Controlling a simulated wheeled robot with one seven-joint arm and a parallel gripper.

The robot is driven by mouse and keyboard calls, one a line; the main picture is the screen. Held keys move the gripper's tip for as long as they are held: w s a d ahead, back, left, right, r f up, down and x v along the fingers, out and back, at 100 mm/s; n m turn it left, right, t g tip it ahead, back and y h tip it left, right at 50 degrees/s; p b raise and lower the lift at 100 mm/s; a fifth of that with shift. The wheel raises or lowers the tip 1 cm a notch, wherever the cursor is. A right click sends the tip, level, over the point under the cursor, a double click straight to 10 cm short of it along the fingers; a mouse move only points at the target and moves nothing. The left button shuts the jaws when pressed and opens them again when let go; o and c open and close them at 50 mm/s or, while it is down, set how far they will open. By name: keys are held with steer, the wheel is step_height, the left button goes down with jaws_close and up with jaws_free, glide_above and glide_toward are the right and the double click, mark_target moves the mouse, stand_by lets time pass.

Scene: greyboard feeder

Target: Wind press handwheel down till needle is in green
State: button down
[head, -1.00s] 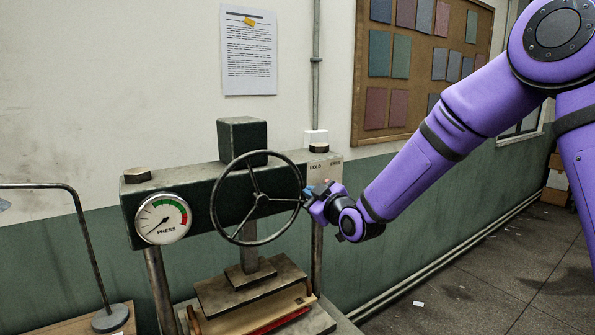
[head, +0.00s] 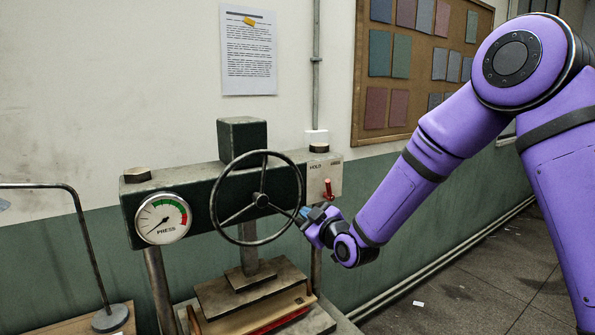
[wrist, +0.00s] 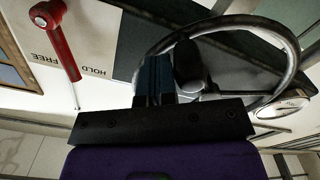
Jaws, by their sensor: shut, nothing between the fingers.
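The press handwheel (head: 247,241) is a dark three-spoke wheel on the front of the green press. It also shows in the wrist view (wrist: 289,55). My gripper (head: 303,213) is at the wheel's right rim, near the end of the lower-right spoke; its dark blue fingers (wrist: 155,75) are shut with nothing between them. They look close against the rim, but I cannot tell whether they touch. The round press gauge (head: 163,219) is left of the wheel. Its needle points to the lower left, in the white, away from the green arc at the top; red follows on the right.
A red lever (head: 328,188) stands on the HOLD/FREE plate (head: 315,171), just above my gripper; it is large in the wrist view (wrist: 62,45). The press plate (head: 228,296) is below the wheel, over boards. A lamp-like bent metal rod (head: 93,250) stands at left.

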steer(key=shift+f, duration=0.1)
steer(key=shift+s+a+f, duration=0.25)
steer(key=shift+a+f, duration=0.1)
steer(key=shift+f, duration=0.3)
steer(key=shift+s+a+f, duration=0.25)
steer(key=shift+a+f, duration=0.1)
steer(key=shift+f, duration=0.25)
steer(key=shift+s+a+f, duration=0.3)
steer(key=shift+a+f, duration=0.2)
steer(key=shift+f, duration=0.05)
steer(key=shift+s+a+f, duration=0.3)
steer(key=shift+a+f, duration=0.15)
steer(key=shift+f, duration=0.05)
steer(key=shift+s+a+f, duration=0.35)
steer(key=shift+s+a, duration=0.05)
steer(key=shift+a, duration=0.2)
steer(key=shift+s+a+f, duration=0.35)
steer(key=shift+s+a, duration=0.05)
steer(key=shift+a, duration=0.25)
